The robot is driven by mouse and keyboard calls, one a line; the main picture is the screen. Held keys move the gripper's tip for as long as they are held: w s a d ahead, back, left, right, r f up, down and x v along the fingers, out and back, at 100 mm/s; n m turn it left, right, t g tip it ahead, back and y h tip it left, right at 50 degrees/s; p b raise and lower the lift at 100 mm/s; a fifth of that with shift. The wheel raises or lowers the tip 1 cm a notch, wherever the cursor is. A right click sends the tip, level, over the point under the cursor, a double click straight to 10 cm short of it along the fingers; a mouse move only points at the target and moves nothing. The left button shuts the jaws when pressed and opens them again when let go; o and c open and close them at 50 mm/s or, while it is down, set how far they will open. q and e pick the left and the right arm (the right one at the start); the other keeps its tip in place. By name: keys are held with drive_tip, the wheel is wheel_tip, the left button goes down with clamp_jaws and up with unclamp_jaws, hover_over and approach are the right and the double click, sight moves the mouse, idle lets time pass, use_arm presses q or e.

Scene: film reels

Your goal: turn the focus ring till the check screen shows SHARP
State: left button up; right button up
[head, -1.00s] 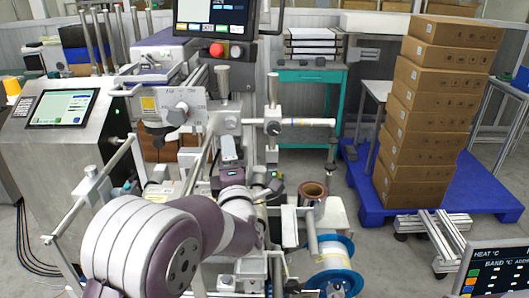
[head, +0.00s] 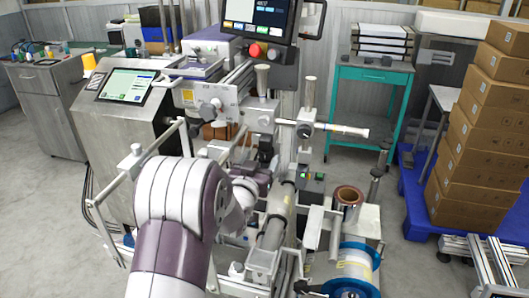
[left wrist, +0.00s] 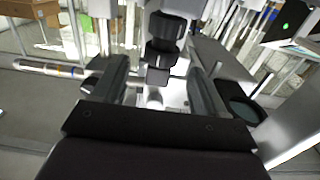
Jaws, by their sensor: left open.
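A black ribbed ring-like part (left wrist: 164,30), which looks like the focus ring, shows at the top middle of the left wrist view. My left gripper (left wrist: 155,82) is open, its two fingers either side of the part's lower end; I cannot tell whether they touch it. In the head view my left arm reaches into the machine, and its gripper (head: 258,178) is small and partly hidden there. A dark screen (head: 257,14) hangs at the top, and a lighter tilted screen (head: 127,85) is at the left. I cannot read SHARP on either. My right gripper is out of view.
Metal rods and rollers (head: 335,130) crowd around the arm. A copper-coloured roll (head: 347,196) and a blue-rimmed reel (head: 352,270) stand at the right. A teal cart (head: 371,75) and stacked cartons (head: 495,110) are behind. Grey floor is free at the left.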

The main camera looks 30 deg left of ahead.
sight(266, 154)
use_arm(q)
drive_tip(key=shift+x, duration=1.7)
drive_tip(key=c, duration=1.1)
drive_tip(key=shift+d+f+n+y+b, duration=0.1)
drive_tip(key=shift+d+n+y+b, duration=0.15)
drive_tip(key=shift+n+y+b, duration=0.65)
drive_tip(key=shift+w+n+g+y, duration=0.1)
drive_tip(key=shift+n+g+y, duration=0.7)
drive_tip(key=shift+y, duration=0.5)
drive_tip(key=o, duration=1.1)
